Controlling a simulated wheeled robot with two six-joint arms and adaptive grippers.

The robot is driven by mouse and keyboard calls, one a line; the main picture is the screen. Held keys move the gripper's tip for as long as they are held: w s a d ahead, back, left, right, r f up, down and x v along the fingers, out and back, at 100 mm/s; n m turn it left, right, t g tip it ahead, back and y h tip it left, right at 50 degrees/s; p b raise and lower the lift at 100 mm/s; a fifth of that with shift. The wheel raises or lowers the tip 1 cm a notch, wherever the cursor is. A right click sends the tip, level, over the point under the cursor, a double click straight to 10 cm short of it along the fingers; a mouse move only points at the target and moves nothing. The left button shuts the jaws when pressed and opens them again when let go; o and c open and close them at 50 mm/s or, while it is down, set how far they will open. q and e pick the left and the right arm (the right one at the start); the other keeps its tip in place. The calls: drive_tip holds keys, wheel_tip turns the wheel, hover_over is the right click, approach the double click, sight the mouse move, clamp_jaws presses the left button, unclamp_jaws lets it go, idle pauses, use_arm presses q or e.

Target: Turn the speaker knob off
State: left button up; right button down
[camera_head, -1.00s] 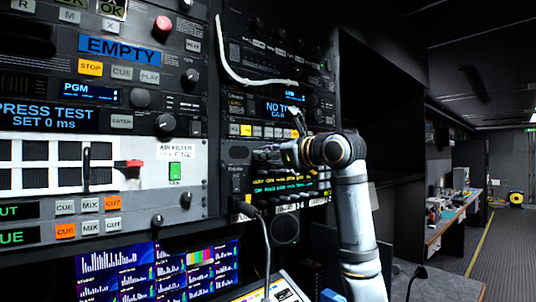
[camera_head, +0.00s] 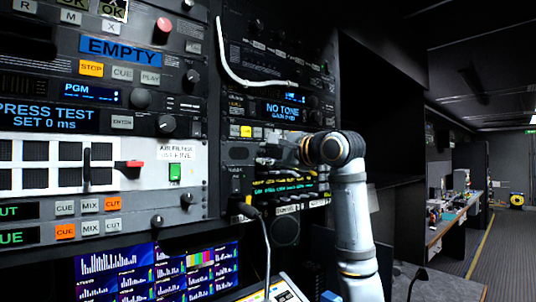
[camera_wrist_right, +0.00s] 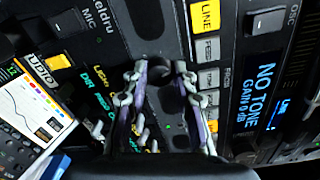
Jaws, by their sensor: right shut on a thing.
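My right gripper (camera_head: 266,154) reaches in from the right to the black rack unit under the blue "NO TONE" display (camera_head: 285,110). In the right wrist view its two fingers (camera_wrist_right: 162,72) stand on either side of a small dark round knob (camera_wrist_right: 160,66) and are shut on it. The fingers cover part of the knob, and its pointer and label cannot be read. In the head view the gripper hides the knob. A round speaker grille (camera_head: 285,231) sits lower on the rack. My left gripper is in neither view.
A black cable with a yellow-marked plug (camera_head: 248,210) hangs below the gripper. A yellow LINE button (camera_wrist_right: 205,15) is close to the fingers. The aisle at right is clear.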

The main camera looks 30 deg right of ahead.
drive_tip(key=n, duration=0.6)
drive_tip(key=shift+p, duration=0.4)
drive_tip(key=n+p, duration=0.1)
drive_tip(key=n, duration=0.4)
drive_tip(key=shift+n, duration=0.3)
drive_tip(key=n+p, duration=0.2)
drive_tip(key=n, duration=0.4)
drive_tip(key=shift+f+h, duration=0.1)
drive_tip(key=shift+h, duration=0.2)
drive_tip(key=shift+f+n+p, duration=0.15)
drive_tip(key=shift+n+p, duration=0.75)
drive_tip(key=shift+n, duration=1.7)
drive_tip(key=c, duration=1.1)
unclamp_jaws()
drive_tip(key=shift+o, duration=0.2)
